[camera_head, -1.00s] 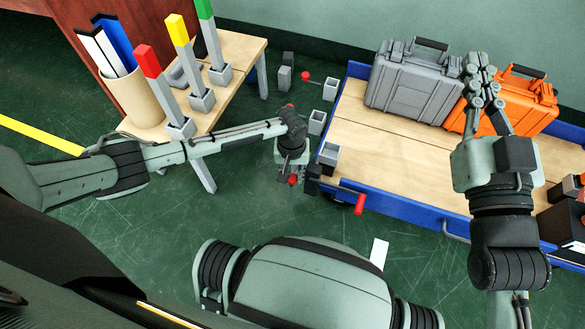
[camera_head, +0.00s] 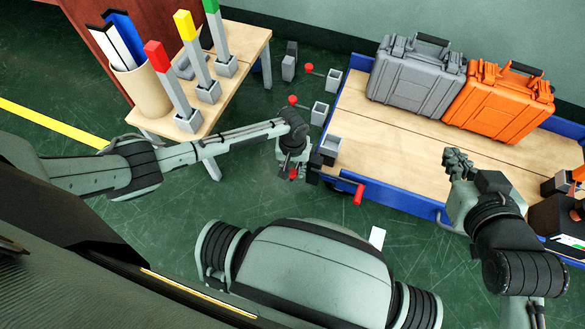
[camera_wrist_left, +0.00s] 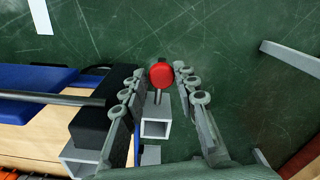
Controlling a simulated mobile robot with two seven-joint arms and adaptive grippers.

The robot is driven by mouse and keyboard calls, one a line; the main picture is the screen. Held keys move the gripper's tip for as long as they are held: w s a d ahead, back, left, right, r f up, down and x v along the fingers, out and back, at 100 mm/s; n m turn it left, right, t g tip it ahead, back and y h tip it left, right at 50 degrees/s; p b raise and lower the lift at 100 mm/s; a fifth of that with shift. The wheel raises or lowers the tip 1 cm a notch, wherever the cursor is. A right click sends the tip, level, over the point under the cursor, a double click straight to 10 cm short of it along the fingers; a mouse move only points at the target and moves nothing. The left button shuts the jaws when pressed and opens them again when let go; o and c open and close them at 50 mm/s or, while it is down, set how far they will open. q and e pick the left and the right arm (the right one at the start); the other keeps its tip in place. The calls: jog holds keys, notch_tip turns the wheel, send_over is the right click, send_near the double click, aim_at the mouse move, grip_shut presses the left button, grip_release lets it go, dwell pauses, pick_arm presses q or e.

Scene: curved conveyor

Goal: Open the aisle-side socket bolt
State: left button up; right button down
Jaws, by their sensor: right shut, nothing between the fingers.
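The socket bolt's red knob (camera_wrist_left: 161,74) stands on a thin stem beside a grey square socket (camera_wrist_left: 156,129) in the left wrist view. The fingers of my left gripper (camera_wrist_left: 159,70) are open on either side of the knob, with a gap visible. In the head view, the red knob (camera_head: 293,174) shows at my left gripper (camera_head: 288,170), near the cart's left corner. I cannot tell whether the bolt is slid in or out. My right gripper (camera_head: 457,162) is shut and empty above the cart's front edge, below the orange case.
The blue-edged cart (camera_head: 400,199) carries a grey case (camera_head: 415,78) and an orange case (camera_head: 500,101). More sockets and red knobs sit beyond. A wooden table (camera_head: 243,47) with colour-topped posts stands left.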

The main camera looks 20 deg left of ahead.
aim_at(293, 173)
pick_arm(q)
jog(key=o, duration=0.3)
notch_tip(293, 173, up, 12)
dwell(0.6)
dwell(0.4)
